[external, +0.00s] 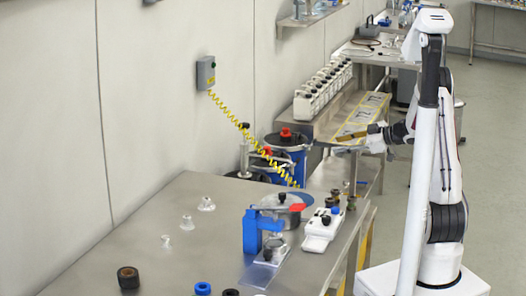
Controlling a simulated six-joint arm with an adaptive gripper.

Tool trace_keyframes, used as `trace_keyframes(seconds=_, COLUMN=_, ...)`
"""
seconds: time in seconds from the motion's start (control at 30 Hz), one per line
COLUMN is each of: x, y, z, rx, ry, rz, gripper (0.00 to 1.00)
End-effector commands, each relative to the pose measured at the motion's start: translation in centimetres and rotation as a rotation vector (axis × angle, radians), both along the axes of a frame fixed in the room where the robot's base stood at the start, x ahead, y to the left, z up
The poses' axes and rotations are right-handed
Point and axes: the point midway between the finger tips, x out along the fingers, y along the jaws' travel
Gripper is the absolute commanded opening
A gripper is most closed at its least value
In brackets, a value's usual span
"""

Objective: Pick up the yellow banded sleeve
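My gripper (358,142) is at the end of my arm, right of centre in the external view. It points left, in front of the bench with the yellow-edged panels. A small yellow-brown piece (377,128) shows at the gripper. I cannot tell whether it is the yellow banded sleeve, part of the gripper or something behind it. The fingers are too small to tell whether they are open or shut. No other thing in view is clearly a yellow banded sleeve.
The near steel table (140,235) carries a dark ring (128,277), a blue ring (203,288), a blue clamp stand (252,232) and a white block with knobs (323,228). White bottles (322,88) stand in a row on the bench behind. A yellow coiled cable (245,132) hangs from a wall box.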

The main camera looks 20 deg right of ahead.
Motion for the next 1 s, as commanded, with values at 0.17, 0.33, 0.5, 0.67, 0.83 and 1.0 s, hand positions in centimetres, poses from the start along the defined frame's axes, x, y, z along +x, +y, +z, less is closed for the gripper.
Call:
trace_keyframes(seconds=0.17, x=-1.8, y=0.9, z=-3.3, rx=0.081, ry=0.037, rz=0.136, gripper=0.31)
trace_keyframes(seconds=0.33, x=-4.2, y=1.5, z=-6.0, rx=0.171, ry=0.077, rz=0.266, gripper=0.31)
trace_keyframes(seconds=0.5, x=-7.3, y=1.9, z=-8.3, rx=0.273, ry=0.122, rz=0.392, gripper=0.31)
trace_keyframes(seconds=0.67, x=-10.4, y=1.8, z=-9.9, rx=0.373, ry=0.167, rz=0.498, gripper=0.31)
trace_keyframes(seconds=0.83, x=-12.7, y=1.5, z=-10.8, rx=0.446, ry=0.2, rz=0.572, gripper=0.31)
trace_keyframes(seconds=1.0, x=-13.6, y=1.4, z=-11.0, rx=0.475, ry=0.212, rz=0.6, gripper=0.31)
